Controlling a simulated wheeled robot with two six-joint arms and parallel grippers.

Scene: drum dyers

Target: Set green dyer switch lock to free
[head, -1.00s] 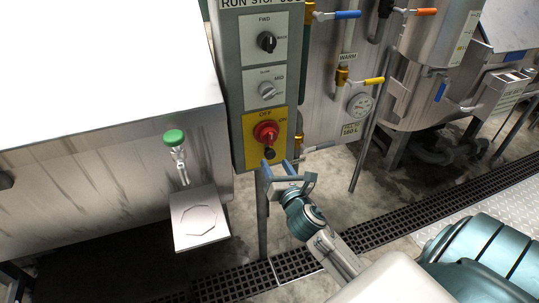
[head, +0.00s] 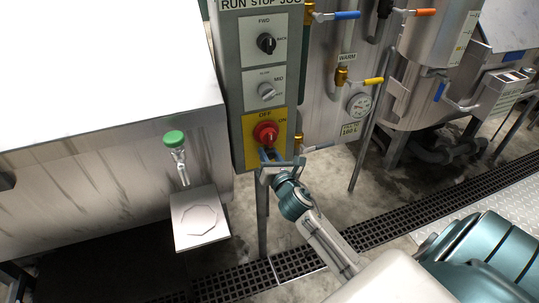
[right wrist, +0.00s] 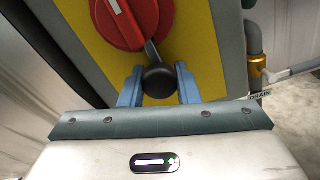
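The grey control panel (head: 234,90) carries a red rotary switch (head: 265,133) on a yellow plate marked OFF at the top and ON at the right. In the right wrist view the red switch (right wrist: 125,18) has a short lever pointing down and slightly right, ending in a black ball knob (right wrist: 158,79). My right gripper (head: 270,156) is just below the switch in the head view. In the right wrist view its blue fingers (right wrist: 159,82) stand close against both sides of the knob, appearing shut on it. No lock label is readable. My left gripper is out of view.
Above are a FWD/BACK knob (head: 267,43) and a speed knob (head: 267,91). Right of the panel are blue (head: 347,15) and yellow (head: 373,81) valve handles and a gauge (head: 359,105). A green knob (head: 174,138) sticks out at left above a metal plate (head: 199,217).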

